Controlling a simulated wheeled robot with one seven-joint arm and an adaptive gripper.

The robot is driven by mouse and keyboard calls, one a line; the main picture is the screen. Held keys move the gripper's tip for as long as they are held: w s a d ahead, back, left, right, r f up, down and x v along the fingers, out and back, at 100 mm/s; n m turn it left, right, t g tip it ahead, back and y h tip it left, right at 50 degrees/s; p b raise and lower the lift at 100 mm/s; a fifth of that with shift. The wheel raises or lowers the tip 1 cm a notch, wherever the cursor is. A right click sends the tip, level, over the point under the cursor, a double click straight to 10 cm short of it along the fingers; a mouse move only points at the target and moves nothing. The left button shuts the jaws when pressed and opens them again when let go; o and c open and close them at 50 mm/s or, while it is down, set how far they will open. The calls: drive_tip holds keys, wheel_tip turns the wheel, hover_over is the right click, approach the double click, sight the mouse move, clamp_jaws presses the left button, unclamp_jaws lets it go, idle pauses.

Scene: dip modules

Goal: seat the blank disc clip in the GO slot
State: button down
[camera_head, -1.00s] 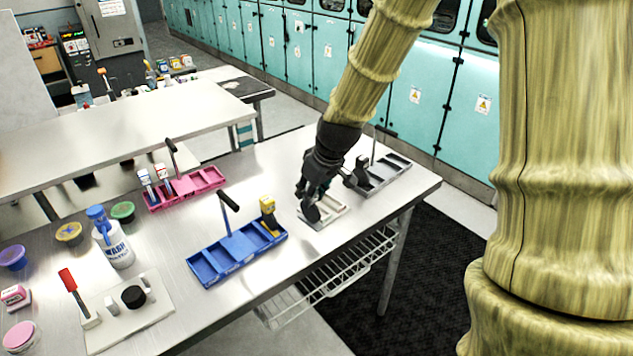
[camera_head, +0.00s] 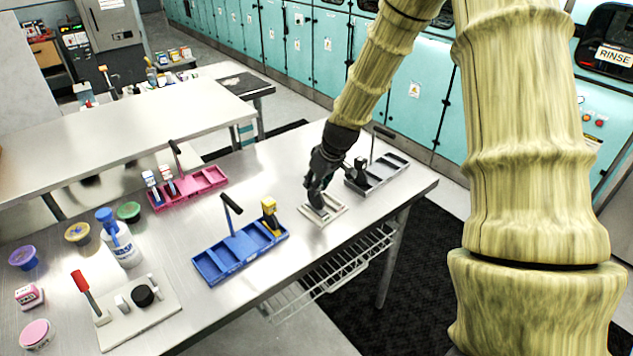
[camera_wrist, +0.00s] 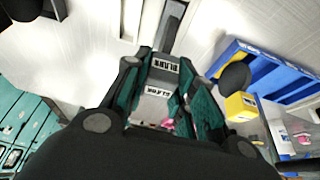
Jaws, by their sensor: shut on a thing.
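My gripper (camera_head: 317,198) is at the right of the steel table, low over a small pale fixture (camera_head: 337,212). In the wrist view my gripper (camera_wrist: 165,82) is shut on a grey clip (camera_wrist: 164,66) with a "BLANK" label between its fingers. In the head view the fingers hide the held clip. I cannot tell whether the clip touches the fixture. No GO marking is legible.
A blue tray (camera_head: 213,262) with a post and a yellow-topped clip (camera_head: 269,212) stands left of the gripper. A grey tray (camera_head: 387,179) lies behind it, a pink tray (camera_head: 208,181) farther left. A wash bottle (camera_head: 121,246) and tubs stand at the left.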

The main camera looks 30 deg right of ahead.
drive_tip(key=shift+f, duration=0.4)
drive_tip(key=c, duration=1.2)
unclamp_jaws()
drive_tip(key=shift+o, duration=0.2)
drive_tip(key=shift+r, duration=0.15)
drive_tip(key=b+v, duration=0.3)
drive_tip(key=v, duration=0.8)
drive_tip(key=shift+s+r, duration=0.2)
drive_tip(key=shift+r, duration=0.15)
drive_tip(key=shift+s+d+f, duration=0.1)
